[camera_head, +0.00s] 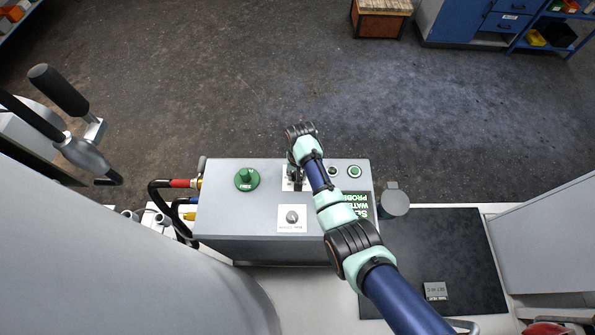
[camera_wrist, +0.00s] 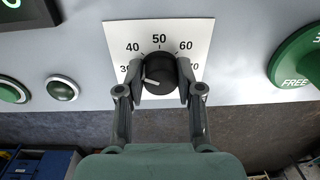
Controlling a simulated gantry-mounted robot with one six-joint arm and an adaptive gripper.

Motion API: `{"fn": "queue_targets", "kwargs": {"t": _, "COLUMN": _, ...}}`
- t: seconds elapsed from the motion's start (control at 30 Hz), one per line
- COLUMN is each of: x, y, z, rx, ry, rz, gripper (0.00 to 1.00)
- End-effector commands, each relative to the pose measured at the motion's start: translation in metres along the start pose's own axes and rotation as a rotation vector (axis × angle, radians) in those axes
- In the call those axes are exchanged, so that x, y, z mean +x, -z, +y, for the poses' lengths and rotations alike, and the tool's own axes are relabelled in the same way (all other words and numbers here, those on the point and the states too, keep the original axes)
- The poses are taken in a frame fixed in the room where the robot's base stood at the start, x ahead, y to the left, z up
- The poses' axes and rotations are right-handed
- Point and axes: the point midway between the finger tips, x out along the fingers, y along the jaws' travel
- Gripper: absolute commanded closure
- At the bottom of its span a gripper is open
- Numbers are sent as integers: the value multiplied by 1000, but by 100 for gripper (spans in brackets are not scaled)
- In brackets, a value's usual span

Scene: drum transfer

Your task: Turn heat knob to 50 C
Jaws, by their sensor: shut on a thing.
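The heat knob (camera_wrist: 159,72) is a black round knob on a white dial plate (camera_wrist: 118,35), with marks 30, 40, 50, 60 and 70 around its top. A short pale line on the knob lies toward its lower left; I cannot read exactly where it points. My gripper (camera_wrist: 160,84) is shut on the knob, one finger at its left and one at its right. The fingers partly cover the 30 and 70 marks. In the head view my arm reaches over the grey control box (camera_head: 225,217) and hides most of the knob and its plate.
A green knob (camera_head: 246,179) marked FREE sits beside the dial, also in the wrist view (camera_wrist: 297,60). A second small dial (camera_head: 292,217) and two round buttons (camera_head: 354,171) share the box top. Hoses (camera_head: 170,185) join its left side. Open floor lies beyond the box.

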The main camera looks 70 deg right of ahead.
Motion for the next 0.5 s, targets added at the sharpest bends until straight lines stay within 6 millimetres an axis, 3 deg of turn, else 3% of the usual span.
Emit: {"fn": "queue_targets", "kwargs": {"t": 0.5, "x": -2, "y": 0, "z": -2, "rx": 487, "ry": 0, "rz": 19, "gripper": 99}}
